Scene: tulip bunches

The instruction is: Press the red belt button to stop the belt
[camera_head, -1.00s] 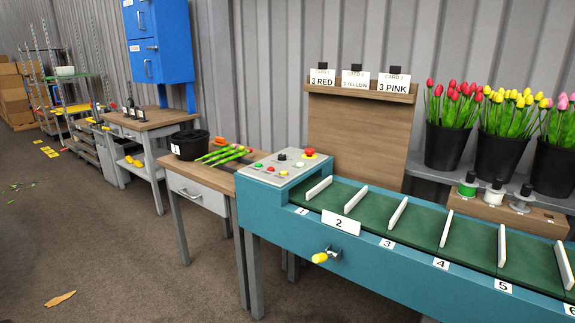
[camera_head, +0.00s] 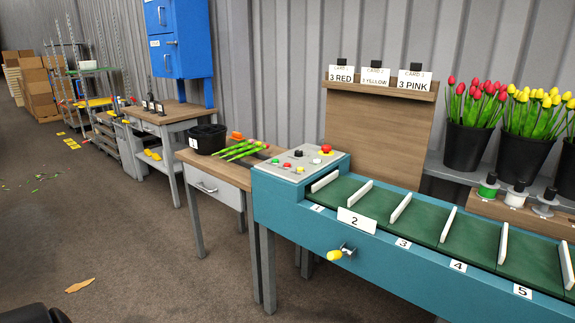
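The control panel (camera_head: 301,164) is a grey, slightly sloped plate at the left end of the teal belt (camera_head: 384,259). A large red mushroom button (camera_head: 326,149) stands at its far right corner on a yellow base. The panel also carries a black knob (camera_head: 298,153), a small red button (camera_head: 274,160), a green button (camera_head: 286,165) and other small buttons. I cannot read labels for them. Nothing touches the panel. A dark rounded shape (camera_head: 35,314) at the bottom left edge looks like part of my arm. No gripper fingers are in view.
A wooden table (camera_head: 216,171) with a black bin (camera_head: 207,139) and green stems stands left of the belt. A yellow-handled crank (camera_head: 335,254) sticks out from the belt's front. Flower buckets (camera_head: 466,147) stand behind it. The floor at the front left is mostly open.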

